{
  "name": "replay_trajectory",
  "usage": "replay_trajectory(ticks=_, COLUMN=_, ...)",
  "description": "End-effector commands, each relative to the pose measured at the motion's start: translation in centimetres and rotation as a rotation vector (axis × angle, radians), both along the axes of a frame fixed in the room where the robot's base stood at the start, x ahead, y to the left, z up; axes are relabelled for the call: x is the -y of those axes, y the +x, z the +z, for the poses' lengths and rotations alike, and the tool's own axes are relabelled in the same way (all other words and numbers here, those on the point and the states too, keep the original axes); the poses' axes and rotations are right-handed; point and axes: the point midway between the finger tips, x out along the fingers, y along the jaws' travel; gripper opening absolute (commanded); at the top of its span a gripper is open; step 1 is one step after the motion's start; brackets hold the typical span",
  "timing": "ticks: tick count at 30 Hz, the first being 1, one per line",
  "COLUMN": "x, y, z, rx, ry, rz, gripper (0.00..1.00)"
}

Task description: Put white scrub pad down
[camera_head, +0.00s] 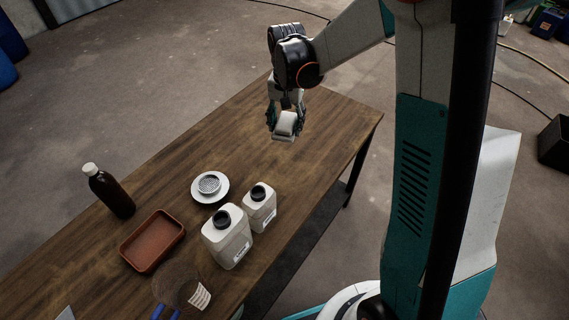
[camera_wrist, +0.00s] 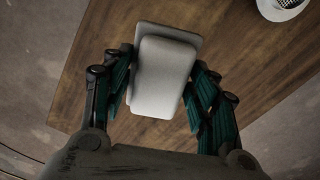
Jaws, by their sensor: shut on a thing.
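The white scrub pad (camera_head: 286,124) is a pale block between the fingers of my gripper (camera_head: 285,118), over the far right part of the wooden table (camera_head: 327,118). In the wrist view the pad (camera_wrist: 163,75) fills the space between the two teal fingers of my gripper (camera_wrist: 160,88), which are shut on its sides. The tabletop (camera_wrist: 240,65) shows behind it. I cannot tell whether the pad touches the table or hangs a little above it.
The tabletop around my gripper is bare.

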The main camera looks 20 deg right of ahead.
Motion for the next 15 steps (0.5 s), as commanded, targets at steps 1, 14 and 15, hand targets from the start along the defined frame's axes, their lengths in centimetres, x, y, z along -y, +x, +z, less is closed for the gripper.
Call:
replay_trajectory(ticks=1, x=0.0, y=0.1, z=-1.4, rx=0.0, ry=0.0, rz=-0.001, gripper=0.3)
replay_trajectory(ticks=14, x=0.0, y=0.0, z=-11.9, rx=0.0, ry=0.0, rz=0.002, gripper=0.3)
replay_trajectory(ticks=15, x=0.0, y=0.0, z=-12.6, rx=0.0, ry=0.0, rz=0.002, gripper=0.3)
